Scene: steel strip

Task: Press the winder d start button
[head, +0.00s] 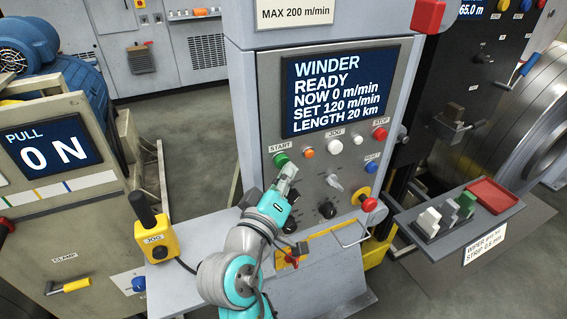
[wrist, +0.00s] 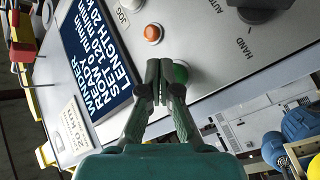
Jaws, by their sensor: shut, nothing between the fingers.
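The green start button (head: 281,159) sits under a START label at the left of the winder's grey panel (head: 262,128). The screen (head: 340,88) above it reads WINDER READY, NOW 0 m/min, SET 120 m/min, LENGTH 20 km. My gripper (head: 289,168) is shut and empty, just below and right of the button. In the wrist view my closed fingertips (wrist: 161,72) overlap the left part of the green button (wrist: 181,73). I cannot tell whether they touch it. No letter D shows on the panel.
An orange button (head: 309,153), a white JOG button (head: 335,146) and a red STOP button (head: 380,134) stand to the right. Black knobs (head: 327,210) and a red knob (head: 369,204) are lower. A yellow jog box (head: 156,240) stands left, a tray shelf (head: 445,240) right.

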